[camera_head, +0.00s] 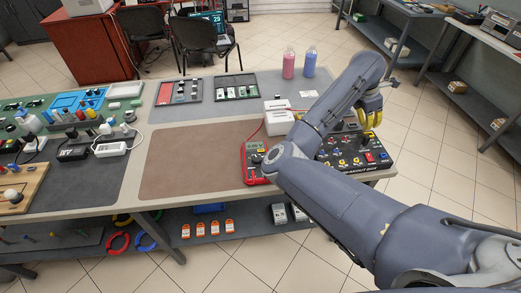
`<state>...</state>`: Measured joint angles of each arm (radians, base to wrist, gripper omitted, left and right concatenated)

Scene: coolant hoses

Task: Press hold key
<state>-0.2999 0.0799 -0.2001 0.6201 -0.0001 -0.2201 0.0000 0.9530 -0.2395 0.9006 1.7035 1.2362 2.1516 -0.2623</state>
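A red multimeter (249,176) lies at the front right of the workbench, next to my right arm's elbow. The elbow covers part of its right side. Its keys are too small to tell apart, so I cannot make out the hold key. A red lead runs up from it toward a white box. My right gripper (370,120), with yellow parts, hangs above the back right of a black control panel (373,167). It is apart from the multimeter, and its fingertips are too small and partly hidden to judge. My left gripper is not in view.
A white box (279,117) stands behind the multimeter. A pink bottle (288,66) and a blue bottle (309,65) stand at the back. The brown mat (190,160) left of the multimeter is clear. A green board (38,108) with tools fills the left.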

